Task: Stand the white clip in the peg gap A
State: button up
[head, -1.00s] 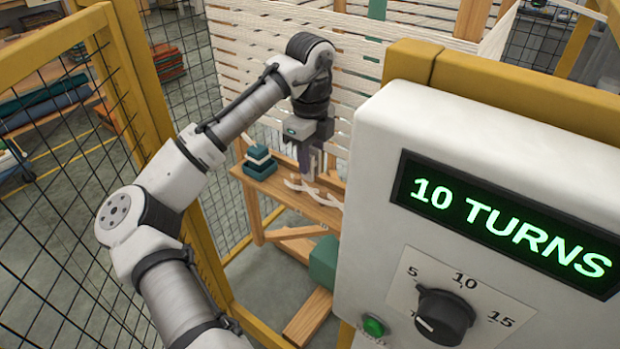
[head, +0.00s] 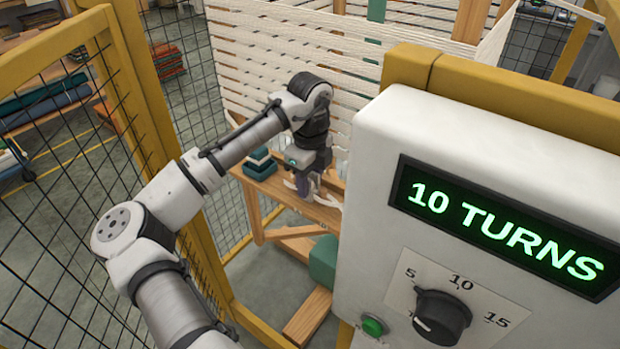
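Several pale, white pieces (head: 327,199) lie on the wooden bench (head: 268,187) in the head view. They are small and partly covered, so I cannot tell which one is the white clip. My gripper (head: 304,190) points down, with its fingers low among these pieces at bench height. The gripper body hides much of the fingers, so I cannot tell whether they are open or shut, or hold anything. Behind the arm stands a frame strung with rows of white yarn (head: 270,60). I cannot make out peg gap A or its label.
A control box (head: 480,200) reading "10 TURNS" fills the right foreground. Yellow-framed mesh fencing (head: 70,150) stands at left. A green block (head: 323,262) is below the bench.

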jog(key=shift+o, duration=1)
notch_tip(320, 180, up, 12)
jog(key=b, duration=0.1)
jog(key=shift+r, duration=0.2)
